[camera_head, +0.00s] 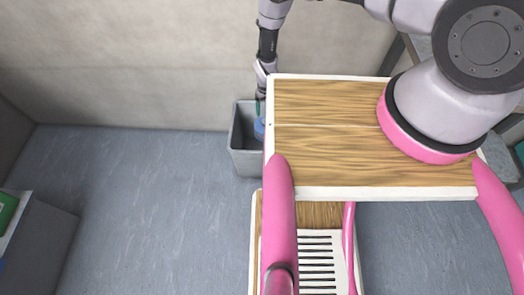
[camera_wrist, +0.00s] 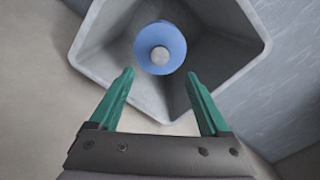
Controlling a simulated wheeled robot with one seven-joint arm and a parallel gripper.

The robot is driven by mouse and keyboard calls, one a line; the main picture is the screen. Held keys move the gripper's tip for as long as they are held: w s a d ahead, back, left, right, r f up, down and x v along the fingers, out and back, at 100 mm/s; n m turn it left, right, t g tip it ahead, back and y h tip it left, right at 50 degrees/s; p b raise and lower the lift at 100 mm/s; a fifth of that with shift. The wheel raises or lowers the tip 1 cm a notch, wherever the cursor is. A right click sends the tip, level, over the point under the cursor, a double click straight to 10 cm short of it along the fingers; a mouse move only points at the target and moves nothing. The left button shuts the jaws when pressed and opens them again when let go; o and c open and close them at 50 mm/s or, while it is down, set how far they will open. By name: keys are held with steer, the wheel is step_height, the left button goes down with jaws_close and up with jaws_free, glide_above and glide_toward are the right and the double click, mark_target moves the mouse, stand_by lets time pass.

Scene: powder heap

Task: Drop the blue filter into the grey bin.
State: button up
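The blue filter (camera_wrist: 143,45), a round disc with a grey centre, shows inside the outline of the grey bin (camera_wrist: 232,22) in the wrist view. My gripper (camera_wrist: 159,77) is open above the bin, its green fingers spread apart. The filter lies beyond the fingertips and neither finger touches it. In the head view the filter (camera_head: 259,130) shows at the right part of the bin's (camera_head: 242,163) opening, just below my gripper (camera_head: 259,106). My own body hides part of the filter and bin there. I cannot tell whether the filter rests on the bin's bottom.
The bin stands on the blue-grey floor (camera_head: 140,190) against the beige wall (camera_head: 130,90). A grey cabinet (camera_head: 40,245) with a green item (camera_head: 6,210) on it stands at the left edge. The floor between is clear. Shelving (camera_head: 505,125) stands at the right.

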step_height(320, 180, up, 11)
stand_by(0.7)
steer(key=shift+f, duration=0.1)
